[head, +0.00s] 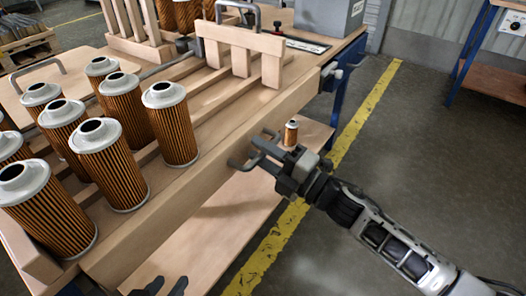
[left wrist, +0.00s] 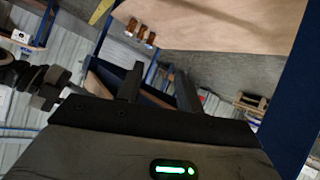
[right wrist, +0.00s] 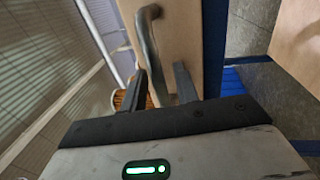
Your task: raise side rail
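The side rail (head: 205,178) is a long pale wooden board along the near right edge of the workbench. A grey curved handle (right wrist: 150,35) is fixed to its outer face. My right gripper (head: 258,152) is at this handle. In the right wrist view its two fingers (right wrist: 166,85) stand apart, with the lower end of the handle bar between them; I see no clear closing on it. My left gripper (head: 165,288) shows only as dark fingertips at the bottom edge of the head view. Its fingers (left wrist: 158,88) are apart and empty in the left wrist view.
Several pleated filter cartridges (head: 174,125) stand on the slatted bench top close behind the rail. A small cartridge (head: 291,133) stands on the lower wooden shelf (head: 215,240). A wooden slotted bracket (head: 240,45) and a grey box (head: 330,15) are farther back.

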